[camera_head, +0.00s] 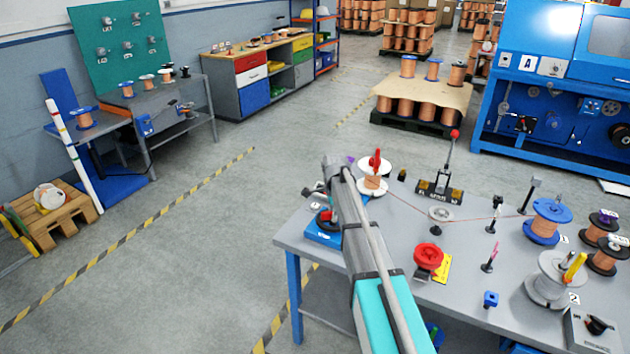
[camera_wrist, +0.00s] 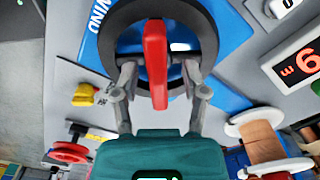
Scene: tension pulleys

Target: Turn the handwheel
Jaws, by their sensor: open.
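The handwheel (camera_wrist: 100,38) is a black ring on a blue base (camera_wrist: 235,35) marked "WIND". A red bar (camera_wrist: 155,50) stands out across it in the middle of the wrist view. My gripper (camera_wrist: 158,75) is open, with one finger on each side of the red bar. The fingertips lie over the wheel's near rim, and small gaps seem to show between them and the bar. I cannot tell whether they touch the rim. In the head view the handwheel (camera_head: 326,216) sits at the table's left end, partly hidden by my arm.
The grey table (camera_head: 395,255) carries a white spool with a red top (camera_head: 375,165), a lever stand (camera_head: 448,165), a red knob (camera_head: 428,257), a small pulley (camera_head: 440,214) with copper wire, and a blue spool (camera_head: 549,220).

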